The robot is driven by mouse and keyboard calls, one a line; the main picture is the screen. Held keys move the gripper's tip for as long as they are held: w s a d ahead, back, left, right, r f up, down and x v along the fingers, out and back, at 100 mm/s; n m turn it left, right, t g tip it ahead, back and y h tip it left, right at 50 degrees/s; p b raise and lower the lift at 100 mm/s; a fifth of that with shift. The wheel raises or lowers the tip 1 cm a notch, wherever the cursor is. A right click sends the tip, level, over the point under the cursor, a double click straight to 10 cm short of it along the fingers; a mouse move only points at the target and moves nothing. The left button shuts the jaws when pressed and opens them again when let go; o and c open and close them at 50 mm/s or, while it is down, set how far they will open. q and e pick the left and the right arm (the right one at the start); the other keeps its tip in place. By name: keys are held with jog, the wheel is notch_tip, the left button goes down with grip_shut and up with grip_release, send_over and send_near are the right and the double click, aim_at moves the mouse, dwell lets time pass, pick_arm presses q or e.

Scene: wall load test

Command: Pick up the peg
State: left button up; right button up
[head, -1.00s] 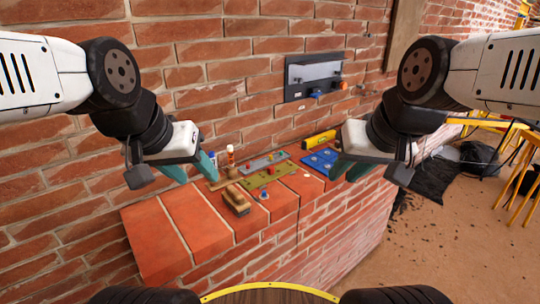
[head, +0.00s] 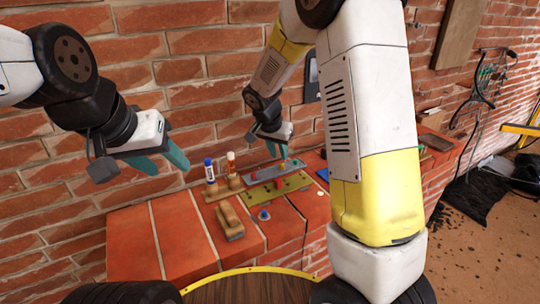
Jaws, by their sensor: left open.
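A grey-blue plate (head: 262,173) with small coloured pieces lies on the brick ledge, and an olive-green plate (head: 292,184) lies in front of it. I cannot tell for certain which small piece is the peg. An orange-yellow piece (head: 285,165) stands on the grey-blue plate, just below my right gripper (head: 277,150). That gripper points down over the plate with teal fingers; its jaw gap and contact are too small to tell. My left gripper (head: 165,162) is open and empty, above the left part of the ledge.
The brick ledge (head: 140,245) is bare at left. A wooden block (head: 229,222), a blue knob (head: 264,215), a blue-capped tube (head: 209,171) and an orange-capped tube (head: 231,163) stand near the plates. The brick wall (head: 190,100) rises behind.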

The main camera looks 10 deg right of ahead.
aim_at(282, 164)
jog(key=shift+w+f, duration=0.3)
jog(key=shift+f, duration=0.05)
jog(key=x, duration=0.3)
jog(key=w+x, duration=0.1)
jog(key=x, duration=0.3)
jog(key=shift+d+r, duration=0.1)
jog(key=shift+d, duration=0.1)
grip_shut()
